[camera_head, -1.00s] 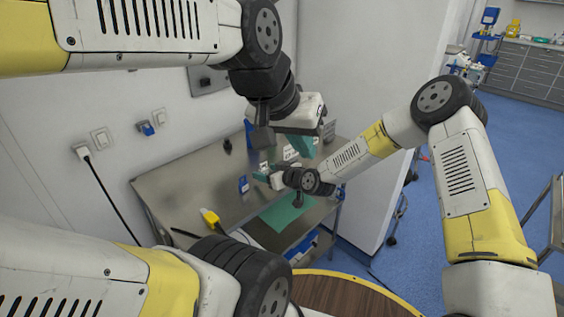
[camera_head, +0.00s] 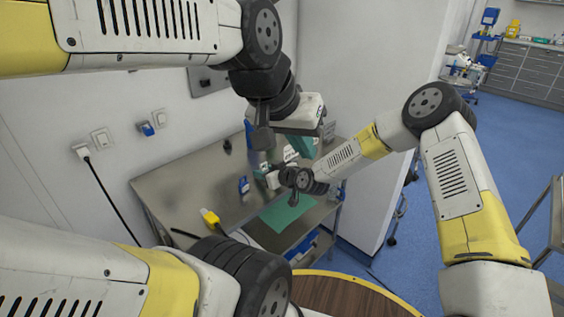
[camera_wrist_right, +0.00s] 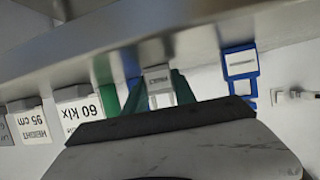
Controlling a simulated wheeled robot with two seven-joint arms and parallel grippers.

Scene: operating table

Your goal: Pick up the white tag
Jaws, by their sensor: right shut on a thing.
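A small white tag (camera_wrist_right: 158,80) with dark print sits between the green fingers of my right gripper (camera_wrist_right: 157,90) in the right wrist view, and the gripper is shut on it. In the head view my right gripper (camera_head: 268,177) is low over the back part of the steel table; its fingertips and the tag are hard to make out there.
Larger white labels reading 60 klx (camera_wrist_right: 78,108) and 95 cm (camera_wrist_right: 36,125) and a blue-framed label (camera_wrist_right: 242,68) are beside the fingers. On the steel table (camera_head: 190,185) are a green cloth (camera_head: 288,213), a yellow item (camera_head: 210,217) and a small blue item (camera_head: 243,185).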

